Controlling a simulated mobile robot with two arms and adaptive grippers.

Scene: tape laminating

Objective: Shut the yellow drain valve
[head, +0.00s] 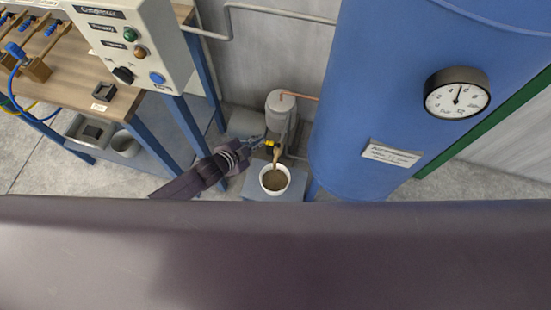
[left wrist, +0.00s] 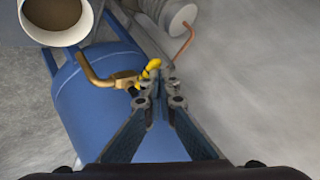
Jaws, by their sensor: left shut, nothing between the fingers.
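The yellow drain valve handle (head: 270,143) sits low beside the blue tank, above a white cup. In the left wrist view the yellow handle (left wrist: 151,68) is on a brass valve with a bent spout (left wrist: 97,76). My left gripper (head: 258,142) reaches in from the left, close beside the handle. In the left wrist view its fingertips (left wrist: 160,88) are together and empty, just beside the handle; whether they touch it I cannot tell. The white cup (head: 264,187) holds brown liquid and also shows in the left wrist view (left wrist: 88,22). My right gripper is out of view.
The blue tank (head: 365,110) with a round gauge (head: 457,93) stands right of the valve. A grey cylinder with a copper pipe (head: 300,96) is behind it. A workbench (head: 75,75) and control box (head: 135,50) stand at the left.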

